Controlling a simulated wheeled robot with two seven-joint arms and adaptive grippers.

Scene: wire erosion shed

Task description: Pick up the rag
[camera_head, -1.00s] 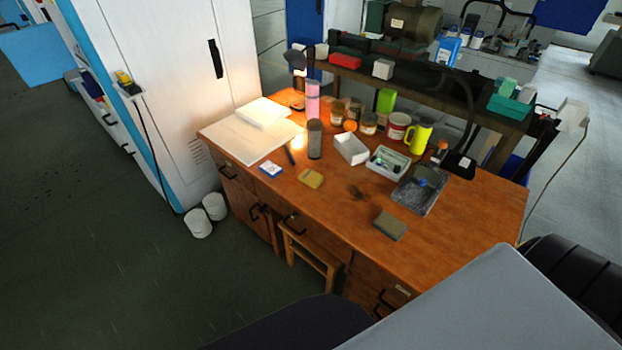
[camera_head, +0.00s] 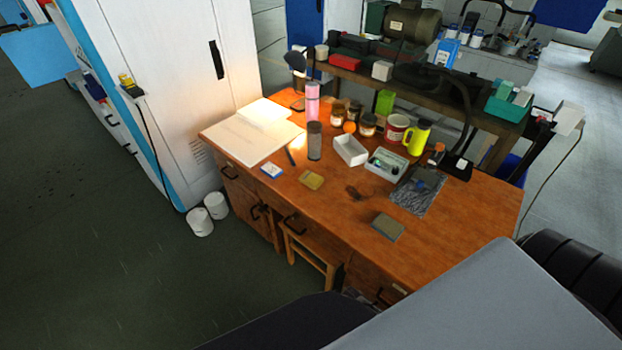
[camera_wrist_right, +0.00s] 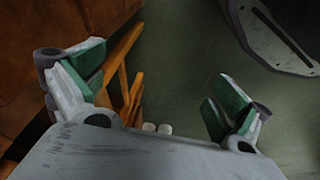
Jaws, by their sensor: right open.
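A flat grey-green pad (camera_head: 388,227), which may be the folded rag, lies near the front edge of the wooden desk (camera_head: 455,225). A smaller yellow pad (camera_head: 311,180) lies farther left, and a dark brown patch (camera_head: 357,192) lies between them. I cannot tell for sure which is the rag. My right gripper (camera_wrist_right: 155,85) is open and empty in the right wrist view, its green-padded fingers wide apart above the floor beside the desk. The rag does not show there. My left gripper is in neither current view.
A grey mat (camera_head: 408,200), white box (camera_head: 350,151), grey tray (camera_head: 372,163), yellow mug (camera_head: 419,137) and several jars stand behind the pads. A wooden stool (camera_head: 310,262) is under the desk front.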

